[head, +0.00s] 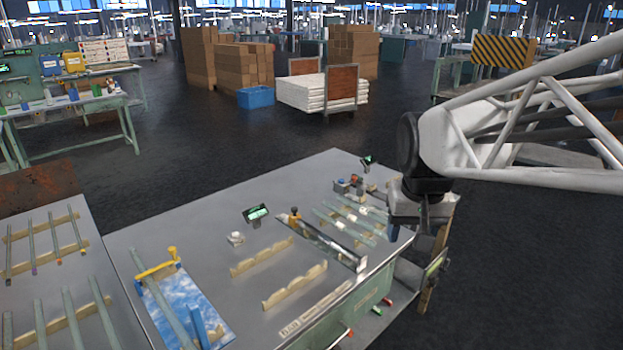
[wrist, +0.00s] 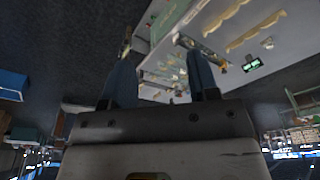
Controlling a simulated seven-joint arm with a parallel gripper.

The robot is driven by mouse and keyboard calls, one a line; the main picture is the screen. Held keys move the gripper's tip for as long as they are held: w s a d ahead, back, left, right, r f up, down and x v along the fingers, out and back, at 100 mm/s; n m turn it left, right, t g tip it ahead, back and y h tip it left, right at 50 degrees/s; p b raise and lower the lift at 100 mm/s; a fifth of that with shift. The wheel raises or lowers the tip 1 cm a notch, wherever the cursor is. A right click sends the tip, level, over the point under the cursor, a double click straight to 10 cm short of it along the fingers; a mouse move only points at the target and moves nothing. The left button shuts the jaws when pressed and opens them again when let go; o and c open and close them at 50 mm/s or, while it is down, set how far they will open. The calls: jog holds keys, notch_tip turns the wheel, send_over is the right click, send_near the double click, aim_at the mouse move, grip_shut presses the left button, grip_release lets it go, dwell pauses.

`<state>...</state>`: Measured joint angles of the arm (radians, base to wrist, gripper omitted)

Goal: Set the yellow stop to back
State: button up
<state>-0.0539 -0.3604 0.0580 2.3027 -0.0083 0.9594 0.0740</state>
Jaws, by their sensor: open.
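A small yellow piece (head: 294,215) stands at the far left end of a dark, metallic rail (head: 330,246) on the bench; I take it for the yellow stop, but its exact setting is too small to read. A second yellow part, a bar (head: 158,269), crosses a tube over the blue-and-white mat at the bench's left. My gripper (head: 406,231) is at the bench's right edge, well to the right of both. In the wrist view its two blue fingers (wrist: 160,68) are apart with nothing between them.
Glass tubes (head: 350,222) lie on supports just left of my gripper. Two wooden notched racks (head: 294,287) stand empty in the front middle. More tubes lie on the left table (head: 22,285). Bare bench lies between mat and racks.

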jog(key=w+a, duration=0.2)
jog(key=w, duration=0.6)
jog(key=w+a, duration=0.3)
jog(key=w, duration=0.5)
jog(key=g, duration=0.2)
send_over(294, 208)
jog(key=f, duration=2.1)
jog(key=shift+s+d+f, duration=0.1)
jog(key=shift+s+d, duration=0.1)
jog(key=shift+s, duration=0.05)
jog(key=shift+w+a+f, duration=0.15)
jog(key=shift+f, duration=0.15)
jog(key=shift+f, duration=3.75)
jog(key=shift+c, duration=0.2)
